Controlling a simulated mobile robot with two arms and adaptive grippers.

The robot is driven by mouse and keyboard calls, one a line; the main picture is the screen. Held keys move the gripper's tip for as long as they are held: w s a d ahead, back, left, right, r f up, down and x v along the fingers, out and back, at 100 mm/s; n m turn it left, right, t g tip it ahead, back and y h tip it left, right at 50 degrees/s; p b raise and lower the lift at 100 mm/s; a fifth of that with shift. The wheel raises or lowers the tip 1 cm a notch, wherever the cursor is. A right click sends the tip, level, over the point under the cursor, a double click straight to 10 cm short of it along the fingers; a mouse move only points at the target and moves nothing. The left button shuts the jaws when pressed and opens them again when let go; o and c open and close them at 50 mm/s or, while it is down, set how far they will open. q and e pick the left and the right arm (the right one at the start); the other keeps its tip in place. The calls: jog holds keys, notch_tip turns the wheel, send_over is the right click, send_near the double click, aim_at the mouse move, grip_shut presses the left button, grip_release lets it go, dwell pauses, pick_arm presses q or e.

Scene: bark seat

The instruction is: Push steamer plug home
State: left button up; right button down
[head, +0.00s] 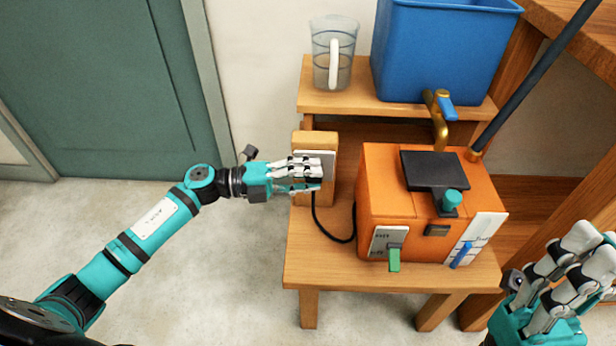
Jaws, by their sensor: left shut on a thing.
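The orange steamer (378,185) stands on a low wooden bench, with a black lid plate (432,170) on top. Its black cord (331,236) runs from the left side of the steamer up to my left gripper. My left gripper (321,174) is shut in front of a wooden post (318,138) with a pale socket plate. The fingers hide the plug, so I cannot see how deep it sits. My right gripper (570,262) is at the lower right, apart from the steamer, and its jaw state is unclear.
A clear measuring jug (322,45) and a blue tank (430,50) with a brass tap (440,120) stand on the raised shelf behind. A dark hose (535,80) rises from the steamer's back right. The wooden bench (310,265) has bare room at front left.

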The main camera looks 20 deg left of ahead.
pick_arm(q)
jog(key=o, duration=1.2)
jog(key=shift+w, duration=0.1)
jog(key=shift+c, duration=0.2)
